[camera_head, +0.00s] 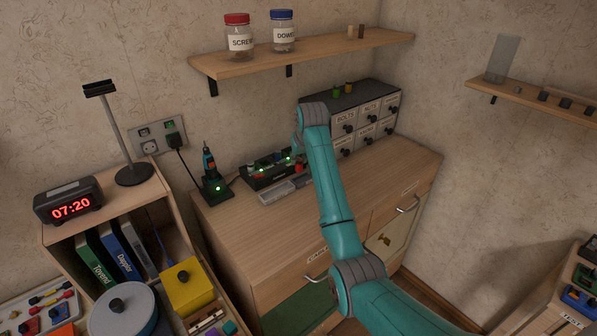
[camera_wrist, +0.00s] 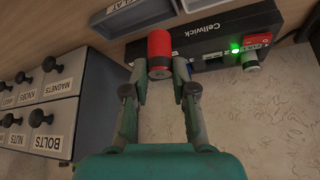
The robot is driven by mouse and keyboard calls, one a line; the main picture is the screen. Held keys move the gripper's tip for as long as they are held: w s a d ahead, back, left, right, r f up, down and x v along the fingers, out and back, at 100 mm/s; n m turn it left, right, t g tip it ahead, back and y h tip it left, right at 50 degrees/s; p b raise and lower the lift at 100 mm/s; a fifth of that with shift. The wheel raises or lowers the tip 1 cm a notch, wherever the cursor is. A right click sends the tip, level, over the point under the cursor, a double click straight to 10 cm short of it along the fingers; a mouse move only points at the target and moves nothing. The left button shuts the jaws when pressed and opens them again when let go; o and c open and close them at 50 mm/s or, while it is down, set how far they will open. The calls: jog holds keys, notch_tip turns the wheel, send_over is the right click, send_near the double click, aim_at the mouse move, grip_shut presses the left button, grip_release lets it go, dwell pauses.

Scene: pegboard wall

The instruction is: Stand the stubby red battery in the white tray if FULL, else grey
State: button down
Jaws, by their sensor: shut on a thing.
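The stubby red battery (camera_wrist: 160,52) is between the fingertips of my gripper (camera_wrist: 160,72), which is shut on it. It has a dark band and a grey end facing the wrist camera. The black charger (camera_wrist: 207,36) marked "Cellwick" is right beside it; I cannot tell if the battery touches it or sits in a bay. A green light (camera_wrist: 235,47) glows on the charger. In the head view the charger (camera_head: 262,181) shows on the bench, with two pale trays (camera_head: 278,193) in front; their white and grey are hard to tell apart. My arm hides the gripper there.
A labelled drawer cabinet (camera_head: 347,128) stands right of the charger, and a screwdriver in its stand (camera_head: 212,180) left of it. Another cell (camera_wrist: 250,60) with a pale end is at the charger's other side. The shelf (camera_head: 300,55) with jars hangs above. The bench front (camera_head: 245,222) is clear.

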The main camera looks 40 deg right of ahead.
aim_at(300, 169)
jog(key=shift+f, duration=2.6)
jog(key=shift+f, duration=0.1)
jog(key=c, duration=0.9)
grip_release()
jog(key=shift+c, duration=0.2)
jog(key=v, duration=1.2)
jog(key=shift+a, duration=0.1)
